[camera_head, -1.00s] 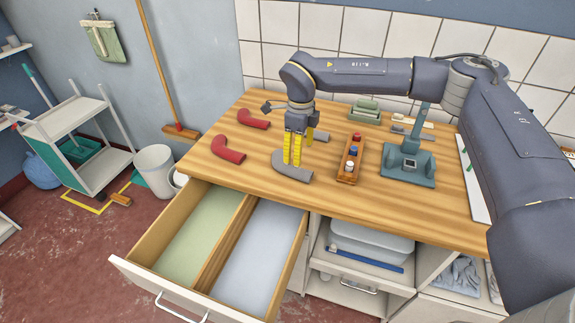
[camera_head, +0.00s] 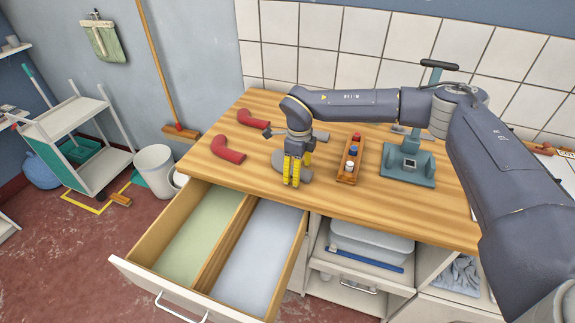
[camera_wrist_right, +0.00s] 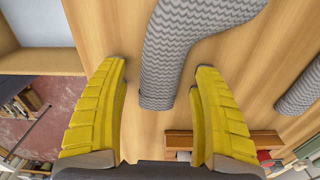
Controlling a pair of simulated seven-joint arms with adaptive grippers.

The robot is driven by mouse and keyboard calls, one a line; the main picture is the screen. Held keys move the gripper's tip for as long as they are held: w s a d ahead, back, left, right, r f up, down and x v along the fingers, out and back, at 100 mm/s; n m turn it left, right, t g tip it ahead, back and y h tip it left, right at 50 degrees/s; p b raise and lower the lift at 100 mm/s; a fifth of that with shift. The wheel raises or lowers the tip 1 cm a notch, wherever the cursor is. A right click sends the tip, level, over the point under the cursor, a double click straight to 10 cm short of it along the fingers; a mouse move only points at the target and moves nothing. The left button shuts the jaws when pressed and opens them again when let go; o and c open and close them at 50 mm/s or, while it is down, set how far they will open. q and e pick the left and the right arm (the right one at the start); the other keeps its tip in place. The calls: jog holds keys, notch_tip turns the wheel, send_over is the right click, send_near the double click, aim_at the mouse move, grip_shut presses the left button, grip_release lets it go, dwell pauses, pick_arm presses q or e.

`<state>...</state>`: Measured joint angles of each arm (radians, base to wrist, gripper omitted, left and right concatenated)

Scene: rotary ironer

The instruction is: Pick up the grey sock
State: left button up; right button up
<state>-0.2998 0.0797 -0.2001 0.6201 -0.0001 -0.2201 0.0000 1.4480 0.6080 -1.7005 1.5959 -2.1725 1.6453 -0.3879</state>
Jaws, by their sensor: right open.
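A grey sock (camera_head: 279,163) lies on the wooden table, partly hidden behind my right gripper (camera_head: 292,183) in the head view. In the right wrist view the sock (camera_wrist_right: 170,60) shows a zigzag knit, and its end lies between the two yellow fingers of my right gripper (camera_wrist_right: 160,110). The fingers are spread on either side of it, with a gap to each. A second grey sock (camera_wrist_right: 300,92) shows at the right edge of the wrist view, and in the head view (camera_head: 320,135) behind the gripper. My left gripper is not in view.
Two red socks (camera_head: 228,150) lie at the table's left. An open two-part drawer (camera_head: 240,232) juts out below the front edge. A wooden tray (camera_head: 346,177) with small bottles and a blue-green press (camera_head: 409,165) stand to the right.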

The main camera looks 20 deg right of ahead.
jog(key=shift+f, duration=0.2)
jog(key=c, duration=0.9)
jog(key=shift+r, duration=0.15)
